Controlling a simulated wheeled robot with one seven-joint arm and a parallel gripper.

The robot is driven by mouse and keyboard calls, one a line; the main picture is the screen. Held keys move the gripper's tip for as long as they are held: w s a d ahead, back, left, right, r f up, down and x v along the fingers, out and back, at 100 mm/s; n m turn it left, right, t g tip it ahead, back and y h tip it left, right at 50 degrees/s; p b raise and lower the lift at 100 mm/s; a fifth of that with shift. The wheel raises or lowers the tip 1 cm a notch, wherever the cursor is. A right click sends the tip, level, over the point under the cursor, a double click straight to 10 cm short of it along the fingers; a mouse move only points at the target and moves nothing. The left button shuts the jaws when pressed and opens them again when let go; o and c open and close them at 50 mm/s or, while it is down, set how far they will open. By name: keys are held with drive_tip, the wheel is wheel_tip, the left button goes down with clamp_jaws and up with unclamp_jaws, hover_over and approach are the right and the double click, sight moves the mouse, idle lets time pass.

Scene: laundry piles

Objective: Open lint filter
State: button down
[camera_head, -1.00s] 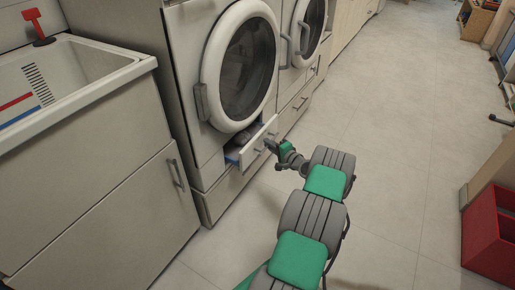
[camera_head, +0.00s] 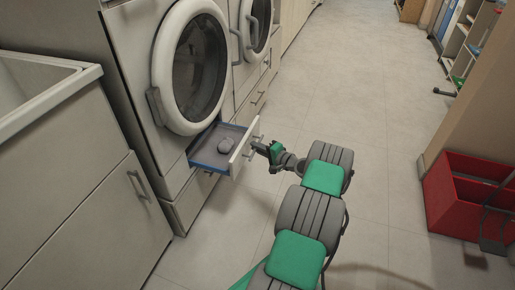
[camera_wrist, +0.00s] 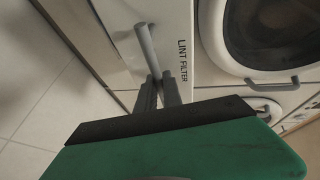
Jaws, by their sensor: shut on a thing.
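The lint filter drawer (camera_head: 215,146) is pulled out from below the round door of the nearer machine. It has a blue edge, and a small grey lump (camera_head: 226,144) lies inside it. My gripper (camera_head: 262,148) is at the drawer's front panel. In the wrist view, the white front panel (camera_wrist: 180,30) reads "LINT FILTER" and carries a grey bar handle (camera_wrist: 146,45). My gripper (camera_wrist: 159,82) is shut on the lower part of this handle. The exact contact between fingers and bar is partly hidden.
The nearer machine's round door (camera_head: 192,68) is shut above the drawer. A white sink cabinet (camera_head: 75,190) stands at left. A red crate (camera_head: 465,195) stands on the floor at right. Open tiled floor (camera_head: 345,100) lies between the machines and the right side.

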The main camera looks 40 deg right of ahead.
drive_tip(key=c, duration=1.8)
unclamp_jaws()
drive_tip(key=shift+a+f, duration=0.15)
drive_tip(key=shift+a, duration=0.25)
drive_tip(key=o, duration=0.3)
drive_tip(key=shift+s+d, duration=0.1)
drive_tip(key=shift+d, duration=0.15)
drive_tip(key=s, duration=0.2)
drive_tip(key=s+r+p, duration=0.1)
drive_tip(key=s, duration=0.2)
drive_tip(key=s+p, duration=0.1)
drive_tip(key=s, duration=0.1)
drive_tip(key=shift+s+d+r, duration=0.25)
drive_tip(key=shift+s+d, duration=0.05)
drive_tip(key=shift+d, duration=0.1)
